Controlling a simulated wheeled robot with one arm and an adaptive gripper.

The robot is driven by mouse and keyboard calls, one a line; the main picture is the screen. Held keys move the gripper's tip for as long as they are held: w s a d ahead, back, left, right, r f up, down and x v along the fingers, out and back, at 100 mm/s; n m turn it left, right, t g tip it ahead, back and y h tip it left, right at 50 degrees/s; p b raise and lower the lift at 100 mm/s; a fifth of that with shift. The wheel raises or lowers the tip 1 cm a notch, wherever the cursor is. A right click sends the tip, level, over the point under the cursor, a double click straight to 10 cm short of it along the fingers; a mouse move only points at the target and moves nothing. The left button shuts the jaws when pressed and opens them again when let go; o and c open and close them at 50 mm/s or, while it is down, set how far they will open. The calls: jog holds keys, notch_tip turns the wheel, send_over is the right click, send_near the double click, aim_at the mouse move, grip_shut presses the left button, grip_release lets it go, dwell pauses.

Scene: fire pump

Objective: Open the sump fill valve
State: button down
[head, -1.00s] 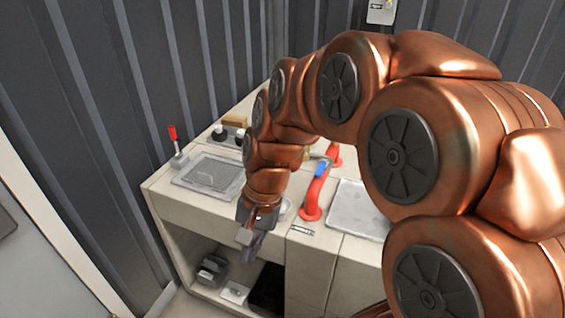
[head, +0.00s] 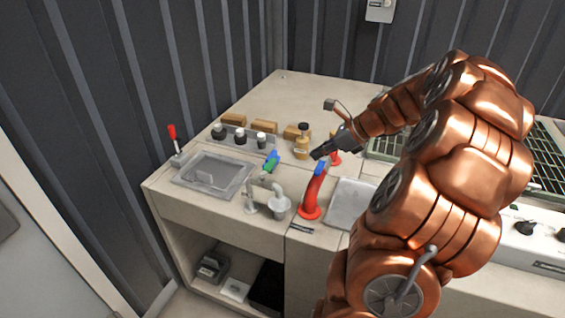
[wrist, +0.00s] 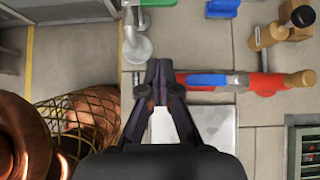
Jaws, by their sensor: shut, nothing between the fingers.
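No label in view tells me which valve is the sump fill valve. A red pipe (head: 312,194) rises from the counter, with a blue lever (head: 320,168) near its top. In the wrist view the red pipe (wrist: 268,86) lies right of my fingertips, with the blue lever (wrist: 207,79) along it. Green and blue handles (head: 271,163) stand behind a grey spout (head: 277,205). My gripper (head: 317,154) is shut and empty, just above and behind the blue lever in the head view. In the wrist view my fingertips (wrist: 159,68) are together; whether they touch the pipe I cannot tell.
A brass bottle-shaped fitting (head: 301,146) stands close behind my gripper. A grey tray (head: 207,180) and a red-handled lever (head: 173,135) are at the left. A flat metal plate (head: 347,204) lies right of the red pipe. Open shelves (head: 225,275) are below.

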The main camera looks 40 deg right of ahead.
aim_at(268, 168)
jog(key=shift+d, duration=0.25)
jog(key=w+a+r+p+x, duration=0.1)
jog(key=p+x, duration=0.3)
jog(key=x, duration=0.8)
jog(key=shift+w+r, duration=0.15)
jog(key=shift+w, duration=0.45)
jog(key=shift+a, duration=0.15)
